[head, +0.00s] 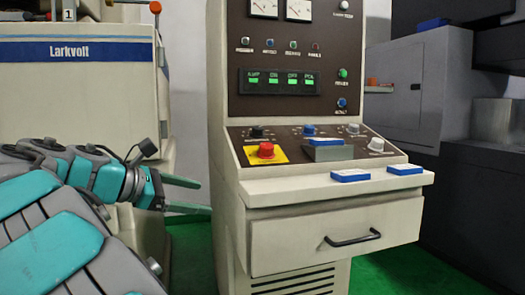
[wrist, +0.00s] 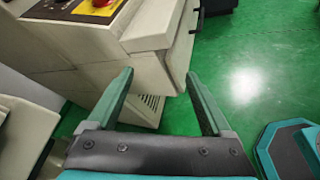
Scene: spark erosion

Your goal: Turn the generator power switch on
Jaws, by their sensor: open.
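The beige generator cabinet (head: 222,140) stands in the middle of the head view, with a brown control panel. A green button (head: 342,73) sits on the upright panel, with a label below it that seems to read power; a blue button (head: 341,103) is under it. Several knobs sit on the sloped panel, one being a grey knob (head: 376,144). I cannot tell for sure which control is the power switch. My gripper (head: 205,196) is open and empty, left of the cabinet and below the sloped panel. The wrist view shows its spread fingers (wrist: 159,75) near the cabinet's lower front.
A red emergency button (head: 266,150) on a yellow plate is at the sloped panel's left. A drawer handle (head: 352,239) juts out below. The Larkvolt machine (head: 75,95) stands left, dark machinery (head: 480,160) right. Green floor (wrist: 250,60) is clear in front.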

